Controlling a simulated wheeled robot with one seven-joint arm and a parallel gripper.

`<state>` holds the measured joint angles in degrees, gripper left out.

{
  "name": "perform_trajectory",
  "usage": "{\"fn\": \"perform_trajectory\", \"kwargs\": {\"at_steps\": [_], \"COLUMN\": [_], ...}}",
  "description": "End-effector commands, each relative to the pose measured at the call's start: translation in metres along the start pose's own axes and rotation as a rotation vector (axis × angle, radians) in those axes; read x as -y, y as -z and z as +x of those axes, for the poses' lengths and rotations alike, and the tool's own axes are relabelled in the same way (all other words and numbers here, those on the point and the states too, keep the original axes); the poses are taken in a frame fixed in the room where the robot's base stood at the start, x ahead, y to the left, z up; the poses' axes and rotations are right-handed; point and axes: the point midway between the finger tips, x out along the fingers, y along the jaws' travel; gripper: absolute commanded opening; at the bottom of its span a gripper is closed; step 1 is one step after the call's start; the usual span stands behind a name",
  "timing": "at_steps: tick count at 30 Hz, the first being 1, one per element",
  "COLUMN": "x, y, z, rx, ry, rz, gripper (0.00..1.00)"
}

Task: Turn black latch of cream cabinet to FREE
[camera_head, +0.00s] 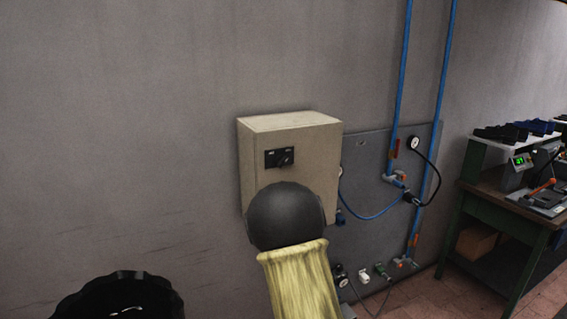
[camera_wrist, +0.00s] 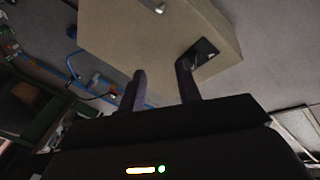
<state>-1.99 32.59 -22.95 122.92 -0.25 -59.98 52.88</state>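The cream cabinet (camera_head: 318,165) hangs on the grey wall, seen in the head view. Its black latch (camera_head: 285,158) is a small knob on a dark plate high on the front face; the lettering is too small to read. In the wrist view the cabinet (camera_wrist: 130,35) appears tilted, with the dark latch plate (camera_wrist: 203,52) near its right edge. My gripper (camera_wrist: 161,68) is open and empty, its two fingers apart. The right finger overlaps the edge of the latch plate in the picture; I cannot tell whether it touches. In the head view my arm hides the gripper.
Right of the cabinet is a grey panel (camera_head: 375,150) with blue pipes (camera_head: 398,90), hoses and a gauge (camera_head: 413,143). A green workbench (camera_head: 520,200) with equipment stands at the far right. The wall left of the cabinet is bare.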

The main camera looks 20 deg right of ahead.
Motion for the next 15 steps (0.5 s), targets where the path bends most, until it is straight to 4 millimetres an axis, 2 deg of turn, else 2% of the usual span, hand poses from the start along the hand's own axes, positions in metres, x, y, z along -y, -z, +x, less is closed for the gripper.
{"fn": "perform_trajectory", "kwargs": {"at_steps": [3,6,15], "x": [0.013,0.022,0.028], "y": [0.026,0.038,0.045], "z": [0.016,0.021,0.022], "rx": [-0.11,-0.165,-0.194], "ry": [0.129,0.22,0.283], "rz": [0.061,0.099,0.124], "gripper": [0.34,0.34,0.34]}}
